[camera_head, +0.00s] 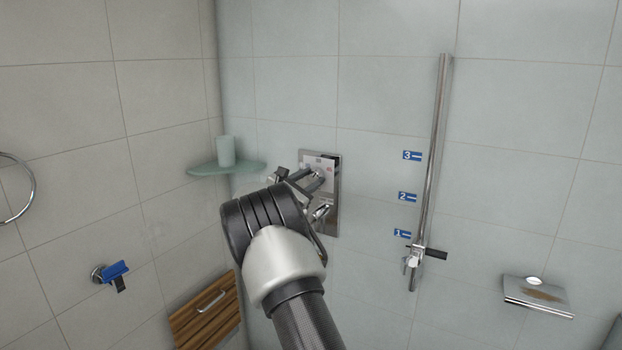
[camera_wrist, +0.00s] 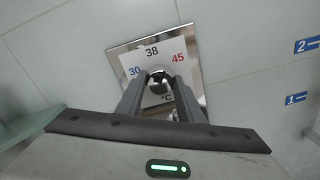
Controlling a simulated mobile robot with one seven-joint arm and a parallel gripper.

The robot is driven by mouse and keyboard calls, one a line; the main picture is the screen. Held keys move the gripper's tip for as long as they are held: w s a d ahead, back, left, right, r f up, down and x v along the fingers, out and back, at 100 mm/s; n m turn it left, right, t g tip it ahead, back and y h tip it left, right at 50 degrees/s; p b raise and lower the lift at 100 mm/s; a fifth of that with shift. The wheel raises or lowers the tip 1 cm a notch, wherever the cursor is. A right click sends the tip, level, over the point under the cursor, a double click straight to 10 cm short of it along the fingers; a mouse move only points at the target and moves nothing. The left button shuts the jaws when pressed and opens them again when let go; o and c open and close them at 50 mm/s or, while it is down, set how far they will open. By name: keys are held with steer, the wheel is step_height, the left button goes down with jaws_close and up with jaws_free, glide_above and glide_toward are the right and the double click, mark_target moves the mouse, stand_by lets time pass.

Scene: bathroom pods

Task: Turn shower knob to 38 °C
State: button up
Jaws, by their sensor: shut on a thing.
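The shower control plate (camera_head: 333,220) is a shiny metal panel on the back wall, partly hidden behind my arm. In the wrist view its white temperature label (camera_wrist: 135,61) shows 30, 38 and 45 with °C below. The shower knob (camera_wrist: 158,76) is a small chrome knob in the middle of the label, below the 38. My gripper (camera_wrist: 160,78) is shut on the knob, with one finger on each side. It also shows in the head view (camera_head: 318,177) at the upper part of the plate. Where the knob's pointer stands is hidden or too small to tell.
A second chrome control (camera_head: 321,211) sits lower on the plate, close to my gripper. A green glass corner shelf (camera_head: 205,170) with a cup (camera_head: 225,151) is to the left.

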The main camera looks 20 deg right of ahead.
steer(key=n+p, duration=0.1)
steer(key=n, duration=0.3)
steer(key=shift+r+p, duration=0.1)
steer(key=shift+p, duration=0.3)
steer(key=shift+n+p, duration=0.55)
steer(key=shift+n, duration=0.75)
steer(key=o, duration=1.1)
steer(key=shift+c, duration=0.2)
steer(key=shift+a, duration=0.1)
steer(key=b+v, duration=0.2)
steer(key=v, duration=1.5)
steer(key=shift+b, duration=0.35)
steer(key=shift+s, duration=0.15)
